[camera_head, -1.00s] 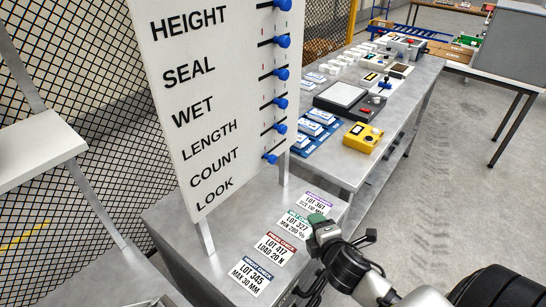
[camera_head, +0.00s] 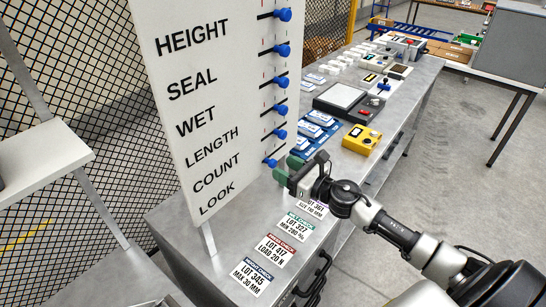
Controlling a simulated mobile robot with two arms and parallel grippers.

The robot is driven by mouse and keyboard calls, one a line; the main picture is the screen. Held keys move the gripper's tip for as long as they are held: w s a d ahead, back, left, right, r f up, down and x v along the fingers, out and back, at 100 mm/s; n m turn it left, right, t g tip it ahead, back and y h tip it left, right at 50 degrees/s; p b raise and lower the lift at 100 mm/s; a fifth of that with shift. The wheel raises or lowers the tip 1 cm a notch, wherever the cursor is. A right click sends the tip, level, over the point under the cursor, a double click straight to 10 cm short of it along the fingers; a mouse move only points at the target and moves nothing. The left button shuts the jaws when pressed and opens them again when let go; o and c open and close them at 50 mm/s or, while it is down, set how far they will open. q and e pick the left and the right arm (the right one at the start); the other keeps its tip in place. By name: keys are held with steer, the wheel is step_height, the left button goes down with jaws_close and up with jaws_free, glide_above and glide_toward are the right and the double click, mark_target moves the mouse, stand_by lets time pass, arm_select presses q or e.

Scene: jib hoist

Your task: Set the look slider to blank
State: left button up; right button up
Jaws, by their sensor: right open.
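The white board (camera_head: 205,110) carries rows labelled HEIGHT, SEAL, WET, LENGTH, COUNT and LOOK, with blue slider knobs in slots along its right edge. The look slider's blue knob (camera_head: 270,163) is the lowest one, by the bottom right of the board. My right gripper (camera_head: 287,168) is open, its green fingertips just right of that knob. Whether a fingertip touches the knob I cannot tell. The "blank" mark for this slider is too small to make out. My left gripper is not in view.
Several lot cards, one of them LOT 417 (camera_head: 275,250), lie on the grey cabinet top below the board. A long bench (camera_head: 408,95) with a yellow box (camera_head: 361,139), blue trays and devices stands behind. A mesh fence (camera_head: 100,100) is at left.

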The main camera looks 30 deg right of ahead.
mark_target(275, 163)
steer(key=shift+p+x, duration=0.55)
steer(key=shift+x, duration=1.8)
jaws_close()
